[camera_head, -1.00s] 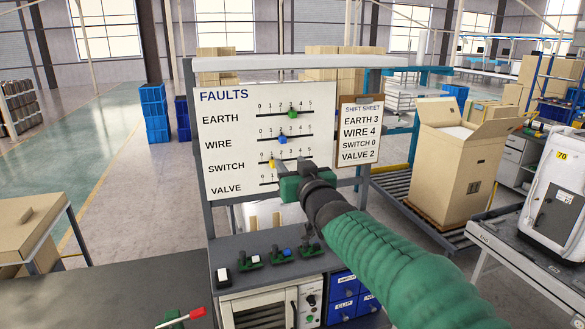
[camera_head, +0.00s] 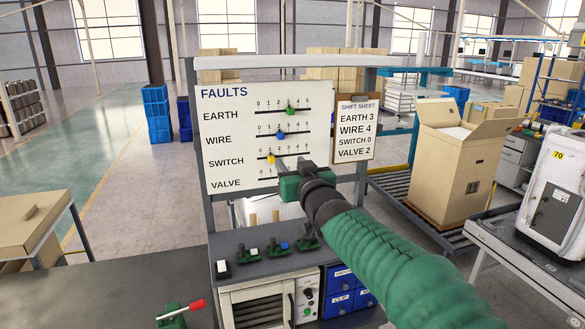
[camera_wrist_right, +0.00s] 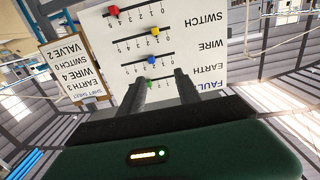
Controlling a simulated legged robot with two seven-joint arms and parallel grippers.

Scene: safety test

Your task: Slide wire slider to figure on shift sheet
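The white FAULTS board (camera_head: 215,155) stands upright. Its blue wire slider (camera_head: 281,135) sits near 2 on the WIRE scale; it also shows in the right wrist view (camera_wrist_right: 151,60). The shift sheet (camera_head: 356,130), on a brown clipboard right of the board, reads WIRE 4. My right gripper (camera_head: 297,170) is in front of the board's lower right part, below the blue slider. In the upside-down right wrist view its two fingers (camera_wrist_right: 161,78) stand apart, with nothing held. Whether they touch the board cannot be told. My left gripper is not in view.
The green earth slider (camera_head: 290,110) is near 3, the yellow switch slider (camera_head: 270,158) near 1. The red valve slider (camera_wrist_right: 113,10) shows only in the wrist view. Several small switches, one a green switch (camera_head: 248,254), stand on the bench below; a red-handled lever (camera_head: 190,308) is nearer.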

